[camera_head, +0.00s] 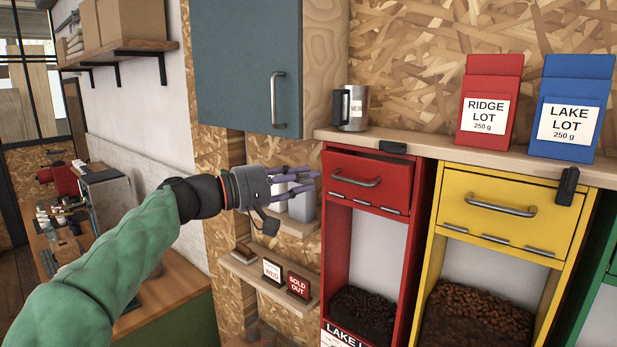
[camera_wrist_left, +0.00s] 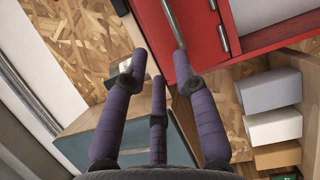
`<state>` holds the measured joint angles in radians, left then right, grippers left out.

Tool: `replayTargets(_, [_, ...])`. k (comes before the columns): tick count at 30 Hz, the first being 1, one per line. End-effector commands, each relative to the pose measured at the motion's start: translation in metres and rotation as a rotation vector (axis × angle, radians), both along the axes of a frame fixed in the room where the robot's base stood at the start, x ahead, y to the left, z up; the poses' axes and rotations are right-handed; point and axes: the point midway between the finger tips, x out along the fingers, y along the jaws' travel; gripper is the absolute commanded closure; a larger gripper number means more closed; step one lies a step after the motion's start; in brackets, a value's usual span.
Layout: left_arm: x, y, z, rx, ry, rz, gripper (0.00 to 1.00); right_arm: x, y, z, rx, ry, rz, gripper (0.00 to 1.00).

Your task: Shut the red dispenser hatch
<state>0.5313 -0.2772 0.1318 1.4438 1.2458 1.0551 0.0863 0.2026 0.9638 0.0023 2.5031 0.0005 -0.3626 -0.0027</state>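The red dispenser hatch (camera_head: 368,184) has a grey bar handle (camera_head: 357,179) and hinges along its lower edge. Its top leans out slightly, with a dark gap above it. A black latch (camera_head: 393,147) lies sideways on the shelf edge above. My left gripper (camera_head: 308,183) is just left of the hatch, its purple fingers pointing right towards the handle, with no clear contact. In the left wrist view the fingers (camera_wrist_left: 160,76) are spread and empty, with the red hatch (camera_wrist_left: 200,35) beyond them at the top. My right gripper is out of view.
A yellow dispenser hatch (camera_head: 510,214) is beside it, with a black latch (camera_head: 567,187) hanging over its corner. A metal mug (camera_head: 353,108) stands on the shelf above. Small signs (camera_head: 299,284) stand on a low ledge. A blue cabinet (camera_head: 243,60) hangs above my left gripper.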

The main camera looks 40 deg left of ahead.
Motion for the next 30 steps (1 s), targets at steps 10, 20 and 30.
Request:
replayTargets(10, [0.002,0.003,-0.015,-0.006,0.051,0.034,1.00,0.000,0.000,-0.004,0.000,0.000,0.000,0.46])
replayTargets(20, [-0.002,0.055,-0.112,-0.044,0.335,0.447,1.00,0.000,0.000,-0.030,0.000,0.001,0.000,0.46])
replayTargets(30, [-0.028,0.099,-0.125,-0.058,0.166,0.812,1.00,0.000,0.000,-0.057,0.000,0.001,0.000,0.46])
